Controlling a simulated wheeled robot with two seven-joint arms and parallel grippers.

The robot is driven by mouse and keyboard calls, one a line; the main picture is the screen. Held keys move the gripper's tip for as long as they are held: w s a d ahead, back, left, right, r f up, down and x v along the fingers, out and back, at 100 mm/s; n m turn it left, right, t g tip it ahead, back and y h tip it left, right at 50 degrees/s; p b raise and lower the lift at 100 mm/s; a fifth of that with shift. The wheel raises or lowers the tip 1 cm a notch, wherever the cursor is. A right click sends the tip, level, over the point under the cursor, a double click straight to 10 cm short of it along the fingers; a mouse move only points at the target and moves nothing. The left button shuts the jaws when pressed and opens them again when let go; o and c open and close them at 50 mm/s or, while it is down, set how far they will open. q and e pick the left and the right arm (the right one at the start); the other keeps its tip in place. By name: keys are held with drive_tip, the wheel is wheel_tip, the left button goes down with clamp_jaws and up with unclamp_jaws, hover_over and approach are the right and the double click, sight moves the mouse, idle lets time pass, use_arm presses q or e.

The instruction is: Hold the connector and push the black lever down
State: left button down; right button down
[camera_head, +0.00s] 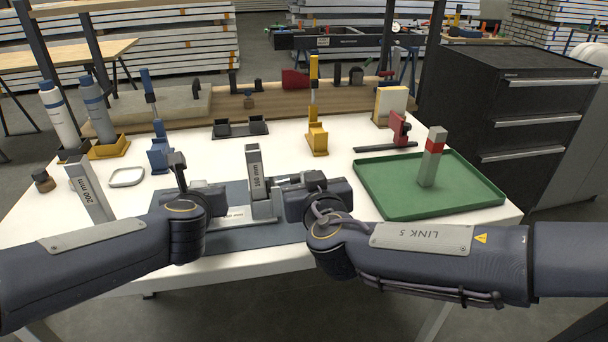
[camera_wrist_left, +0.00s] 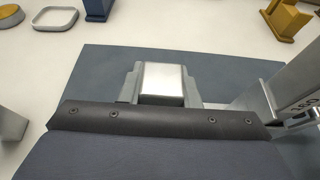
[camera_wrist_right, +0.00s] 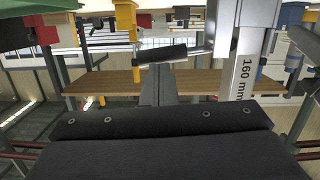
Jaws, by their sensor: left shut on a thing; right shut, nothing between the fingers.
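The fixture has an upright grey post marked 160 mm (camera_head: 258,180), which also shows in the right wrist view (camera_wrist_right: 241,60). A lever with a black handle (camera_wrist_right: 163,54) reaches out from the post, on its right side in the head view. My left gripper (camera_head: 212,196) is low over the mat, left of the post, shut on a silver block, the connector (camera_wrist_left: 163,82). My right gripper (camera_wrist_right: 158,88) is shut and empty. Its fingertips are close to the black handle; contact cannot be told.
A dark grey mat (camera_wrist_left: 105,65) lies under the fixture. A post marked 200 mm (camera_head: 88,190) stands at left. A green tray (camera_head: 460,195) with a red-banded grey post (camera_head: 432,158) stands at right. Yellow (camera_head: 317,135) and blue (camera_head: 158,150) clamps stand behind.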

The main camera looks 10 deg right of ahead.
use_arm(q)
drive_tip(key=shift+r, duration=0.15)
use_arm(e)
drive_tip(key=shift+d+f, duration=0.15)
drive_tip(key=shift+f, duration=0.15)
drive_tip(key=s+r, duration=0.5)
drive_tip(key=s, duration=0.7)
drive_tip(key=shift+a+r, duration=0.15)
drive_tip(key=shift+a, duration=0.1)
